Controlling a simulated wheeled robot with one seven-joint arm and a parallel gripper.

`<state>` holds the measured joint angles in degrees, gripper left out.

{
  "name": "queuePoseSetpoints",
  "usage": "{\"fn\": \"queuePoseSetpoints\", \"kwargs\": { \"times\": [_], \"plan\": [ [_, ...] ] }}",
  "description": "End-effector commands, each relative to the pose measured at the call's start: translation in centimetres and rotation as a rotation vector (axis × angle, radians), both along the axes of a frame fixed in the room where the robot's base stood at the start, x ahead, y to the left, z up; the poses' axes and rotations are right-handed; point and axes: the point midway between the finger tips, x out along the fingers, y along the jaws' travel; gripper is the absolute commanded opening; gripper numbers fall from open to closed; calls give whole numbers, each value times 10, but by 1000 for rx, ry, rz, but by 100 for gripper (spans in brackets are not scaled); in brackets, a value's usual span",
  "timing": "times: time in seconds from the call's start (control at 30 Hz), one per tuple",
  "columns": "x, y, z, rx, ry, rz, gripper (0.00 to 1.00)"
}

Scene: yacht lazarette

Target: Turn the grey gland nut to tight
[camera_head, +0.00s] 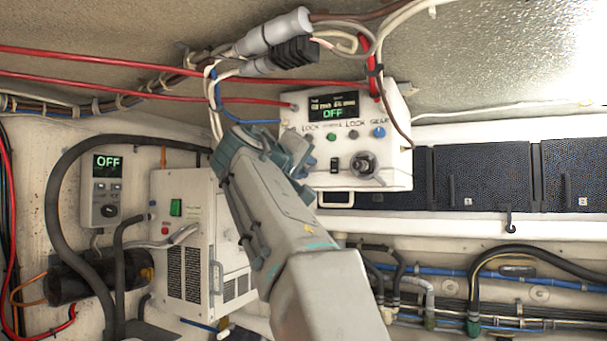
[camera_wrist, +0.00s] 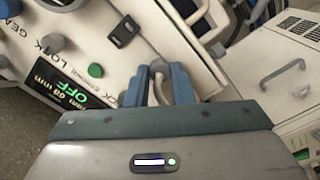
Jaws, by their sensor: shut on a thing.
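The grey gland nut (camera_wrist: 158,67) shows in the wrist view on the front of a white control box, with a pale curved cable (camera_wrist: 160,93) beside it. My gripper (camera_wrist: 163,82) has its two blue-grey fingers shut on the nut, one on each side. In the head view my gripper (camera_head: 298,152) reaches the left side of the white box (camera_head: 393,178) and hides the nut. Any marks showing how far the nut is turned are hidden or too small to read.
The box has a display reading OFF (camera_head: 332,107), a black rocker switch (camera_head: 333,165), a blue knob (camera_head: 379,132) and another round fitting (camera_head: 364,164) at right. Cables and grey connectors (camera_head: 273,32) hang above. A white vented unit (camera_head: 190,235) stands left of my arm.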

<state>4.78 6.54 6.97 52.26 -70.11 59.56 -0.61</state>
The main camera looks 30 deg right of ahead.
Motion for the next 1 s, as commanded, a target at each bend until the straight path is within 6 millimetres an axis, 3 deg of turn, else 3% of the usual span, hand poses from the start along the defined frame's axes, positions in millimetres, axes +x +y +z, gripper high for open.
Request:
{"fn": "queuePoseSetpoints", "kwargs": {
  "times": [0.5, 1.0],
  "plan": [
    [1, 0, -2, 285, -361, 1, 0],
    [1, 0, -2, 418, -530, -2, 0]
  ]
}}
